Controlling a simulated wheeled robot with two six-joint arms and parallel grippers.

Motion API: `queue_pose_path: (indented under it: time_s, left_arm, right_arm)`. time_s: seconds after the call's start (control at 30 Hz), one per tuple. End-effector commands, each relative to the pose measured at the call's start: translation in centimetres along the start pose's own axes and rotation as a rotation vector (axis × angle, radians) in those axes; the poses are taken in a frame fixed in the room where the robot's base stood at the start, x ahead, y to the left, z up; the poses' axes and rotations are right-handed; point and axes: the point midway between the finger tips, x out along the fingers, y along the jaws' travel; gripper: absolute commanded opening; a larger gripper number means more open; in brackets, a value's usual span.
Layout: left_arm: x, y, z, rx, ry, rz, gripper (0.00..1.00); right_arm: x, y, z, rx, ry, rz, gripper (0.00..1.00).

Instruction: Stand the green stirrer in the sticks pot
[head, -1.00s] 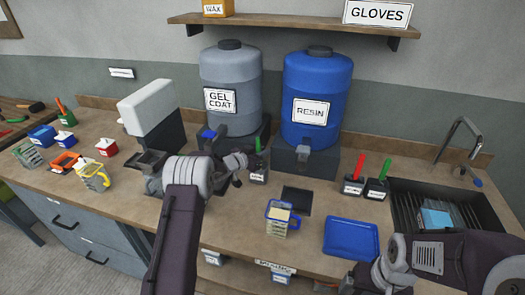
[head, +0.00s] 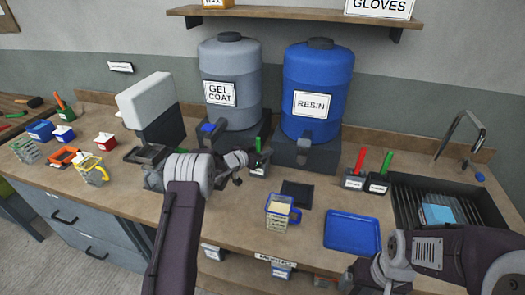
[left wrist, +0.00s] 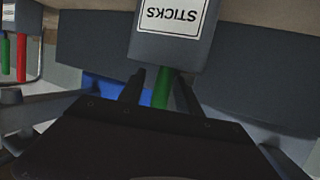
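The sticks pot (head: 259,171) is a small dark pot beside the gel coat drum stand. In the left wrist view it shows upside down with its STICKS label (left wrist: 172,16). The green stirrer (head: 258,145) stands in it, its shaft rising out of the pot. My left gripper (head: 246,160) is at the pot. In the left wrist view its two fingers lie on either side of the green stirrer (left wrist: 162,90), with a narrow gap on each side. My right gripper (head: 353,283) is low at the bottom edge, its fingers not clear.
Two pots with a red stick (head: 360,160) and a green stick (head: 384,166) stand left of the sink (head: 408,205). A blue tray (head: 351,233), a dark pad (head: 297,194) and a yellow-filled jug (head: 278,215) are in front. Drums stand behind.

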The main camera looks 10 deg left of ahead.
Motion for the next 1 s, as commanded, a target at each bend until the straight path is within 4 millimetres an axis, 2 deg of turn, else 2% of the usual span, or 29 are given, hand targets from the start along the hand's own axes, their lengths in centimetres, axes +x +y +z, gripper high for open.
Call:
queue_pose_path:
  time_s: [0.17,0.4,0.6,1.0]
  left_arm:
    - [-1.0,-0.1,0.0,-0.002,0.000,-0.001,0.40]
    - [-5.8,-0.1,0.1,-0.002,0.000,-0.003,0.40]
    - [-8.5,-0.1,0.0,0.000,0.001,-0.001,0.40]
    - [-9.1,0.0,0.0,0.000,0.000,0.000,0.40]
  right_arm:
    - [0.2,0.0,0.0,0.000,0.000,0.000,0.92]
    - [0.8,0.0,0.1,0.000,0.000,0.000,0.92]
    - [1.0,0.0,0.1,0.000,0.000,0.000,0.92]
    - [0.9,0.0,0.1,0.000,0.000,0.000,0.92]
